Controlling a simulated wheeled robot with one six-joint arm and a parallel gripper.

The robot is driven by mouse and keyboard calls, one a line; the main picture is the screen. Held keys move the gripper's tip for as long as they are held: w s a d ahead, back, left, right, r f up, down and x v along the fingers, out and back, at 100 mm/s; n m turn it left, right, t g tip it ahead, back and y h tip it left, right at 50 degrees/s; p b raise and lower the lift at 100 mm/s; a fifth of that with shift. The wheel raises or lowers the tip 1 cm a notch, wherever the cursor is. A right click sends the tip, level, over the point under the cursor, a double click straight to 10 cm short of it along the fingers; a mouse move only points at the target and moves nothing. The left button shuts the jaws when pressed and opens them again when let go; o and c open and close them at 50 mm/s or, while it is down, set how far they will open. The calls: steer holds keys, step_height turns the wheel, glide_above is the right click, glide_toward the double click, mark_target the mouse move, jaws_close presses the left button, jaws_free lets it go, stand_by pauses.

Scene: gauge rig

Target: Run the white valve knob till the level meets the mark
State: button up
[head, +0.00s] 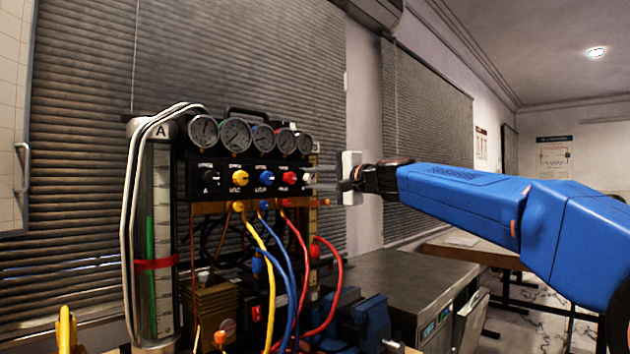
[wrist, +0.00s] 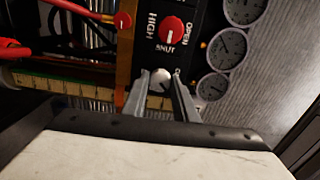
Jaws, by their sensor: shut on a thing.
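The white valve knob (wrist: 161,79) sits at the end of the knob row, and my gripper (wrist: 160,88) is shut on it in the wrist view. In the head view the white knob (head: 305,177) is at the right end of the panel, with my gripper (head: 318,186) reaching it from the right. The sight tube (head: 152,235), labelled A, stands at the left of the rig. A green column (head: 150,270) shows inside it, and its top is above the red band (head: 156,264) around the tube.
Black, yellow, blue and red knobs share the panel (head: 222,180), with the red knob (wrist: 172,30) close to my fingers. Several gauges (head: 235,134) sit above. Yellow, blue and red hoses (head: 335,290) hang below. A grey cabinet (head: 395,280) stands at the right.

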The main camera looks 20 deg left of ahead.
steer(key=n, duration=0.4)
steer(key=shift+f+n, duration=0.1)
steer(key=shift+n, duration=2.1)
steer(key=o, duration=1.1)
steer(key=shift+c, duration=0.2)
steer(key=shift+s, duration=0.1)
steer(key=shift+d, duration=0.3)
steer(key=v, duration=1.6)
steer(key=shift+s+d, duration=0.25)
steer(key=shift+d, duration=0.1)
